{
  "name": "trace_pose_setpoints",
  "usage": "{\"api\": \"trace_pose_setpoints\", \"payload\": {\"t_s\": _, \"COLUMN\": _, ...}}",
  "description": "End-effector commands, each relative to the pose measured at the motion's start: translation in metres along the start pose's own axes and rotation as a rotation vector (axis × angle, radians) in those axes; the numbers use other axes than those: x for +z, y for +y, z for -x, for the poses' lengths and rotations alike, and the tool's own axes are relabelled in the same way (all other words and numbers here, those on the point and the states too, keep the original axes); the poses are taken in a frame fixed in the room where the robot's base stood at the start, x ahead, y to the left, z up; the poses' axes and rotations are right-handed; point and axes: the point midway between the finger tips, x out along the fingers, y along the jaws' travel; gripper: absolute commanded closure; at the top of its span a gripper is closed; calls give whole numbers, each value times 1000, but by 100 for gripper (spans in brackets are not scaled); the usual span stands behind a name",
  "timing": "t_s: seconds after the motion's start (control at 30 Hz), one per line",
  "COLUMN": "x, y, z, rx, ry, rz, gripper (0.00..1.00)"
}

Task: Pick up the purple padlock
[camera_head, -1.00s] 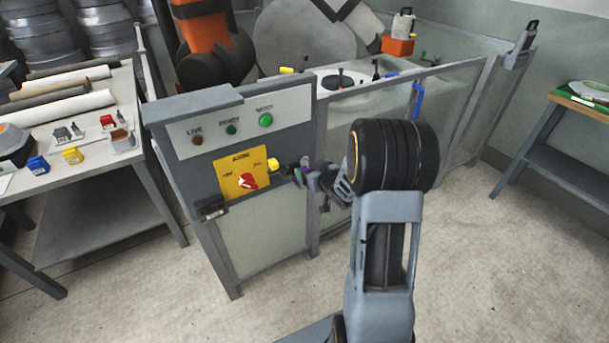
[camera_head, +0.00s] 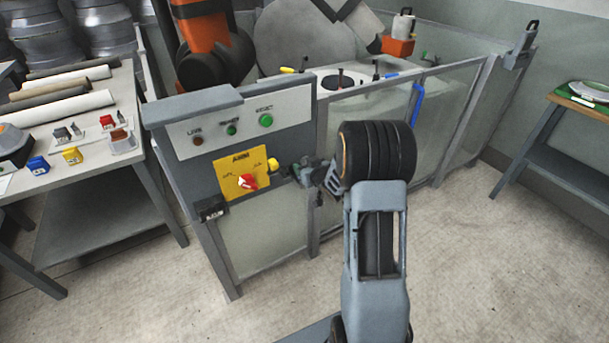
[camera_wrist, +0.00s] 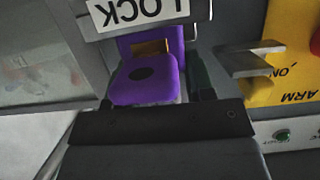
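The purple padlock (camera_wrist: 145,80) fills the upper middle of the wrist view, just below a white plate lettered LOCK (camera_wrist: 138,12). A brassy part shows at its top; whether it hangs on a fitting is unclear. My gripper (camera_wrist: 155,95) is open, with one dark finger on each side of the padlock. The left finger is at its edge; a narrow gap shows on the right. In the head view my gripper (camera_head: 303,172) is at the right side of the grey control cabinet (camera_head: 262,225), and the padlock is hidden there.
A yellow ARM switch panel (camera_head: 240,174) with a red knob (camera_head: 247,181) is on the cabinet, close to my gripper. A metal bracket (camera_wrist: 248,62) juts out right of the padlock in the wrist view. A workbench (camera_head: 135,160) stands left; open floor lies right.

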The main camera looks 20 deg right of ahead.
Motion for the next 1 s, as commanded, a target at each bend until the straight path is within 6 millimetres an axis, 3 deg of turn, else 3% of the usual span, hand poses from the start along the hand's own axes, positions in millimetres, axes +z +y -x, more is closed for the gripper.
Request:
{"api": "trace_pose_setpoints", "payload": {"t_s": 0.27, "x": 0, "y": 0, "z": 0, "rx": 0, "ry": 0, "rz": 0, "gripper": 78}}
{"api": "trace_pose_setpoints", "payload": {"t_s": 0.63, "x": -6, "y": 0, "z": 2, "rx": 0, "ry": 2, "rz": 1, "gripper": 78}}
{"api": "trace_pose_setpoints", "payload": {"t_s": 0.9, "x": -33, "y": 0, "z": 10, "rx": 0, "ry": 5, "rz": 3, "gripper": 78}}
{"api": "trace_pose_setpoints", "payload": {"t_s": 1.0, "x": -41, "y": -3, "z": 22, "rx": 0, "ry": 4, "rz": 2, "gripper": 78}}
